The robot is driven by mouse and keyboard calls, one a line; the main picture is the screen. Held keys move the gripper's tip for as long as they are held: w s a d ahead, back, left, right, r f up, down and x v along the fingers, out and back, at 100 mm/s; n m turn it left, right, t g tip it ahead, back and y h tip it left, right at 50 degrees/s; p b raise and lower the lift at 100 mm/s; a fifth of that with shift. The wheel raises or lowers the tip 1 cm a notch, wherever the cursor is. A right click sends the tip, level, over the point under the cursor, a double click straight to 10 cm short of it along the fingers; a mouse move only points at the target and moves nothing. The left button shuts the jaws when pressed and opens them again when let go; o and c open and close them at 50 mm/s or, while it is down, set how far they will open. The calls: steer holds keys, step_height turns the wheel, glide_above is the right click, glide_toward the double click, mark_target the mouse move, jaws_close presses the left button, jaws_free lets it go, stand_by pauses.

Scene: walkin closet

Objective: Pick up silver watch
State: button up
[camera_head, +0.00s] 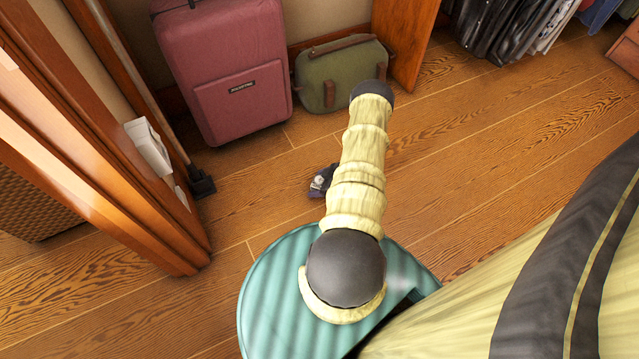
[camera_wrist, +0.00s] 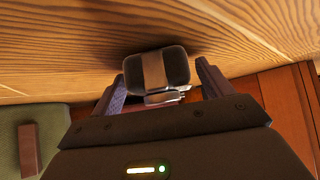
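In the wrist view, the watch (camera_wrist: 163,97) shows as small silver parts, next to a dark rounded block with a brown band (camera_wrist: 153,68). I cannot tell whether the block is part of the watch. My gripper (camera_wrist: 160,72) is open, with one finger on each side of these things, and I see no clear grip on them. In the head view, a small dark thing with a pale silver spot (camera_head: 321,181) shows just left of my arm, low over or on the floor. My arm hides the rest there.
A pink suitcase (camera_head: 225,70) and a green bag (camera_head: 340,75) stand at the back wall; the bag also shows in the wrist view (camera_wrist: 55,120). A wooden panel (camera_head: 404,40) stands right of the bag. A wooden frame (camera_head: 90,150) is at left. The wood floor (camera_head: 480,130) at right is clear.

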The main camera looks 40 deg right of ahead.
mark_target(319, 179)
steer(key=c, duration=1)
steer(key=shift+r, duration=0.15)
step_height(319, 179, up, 10)
steer(key=p, duration=0.6)
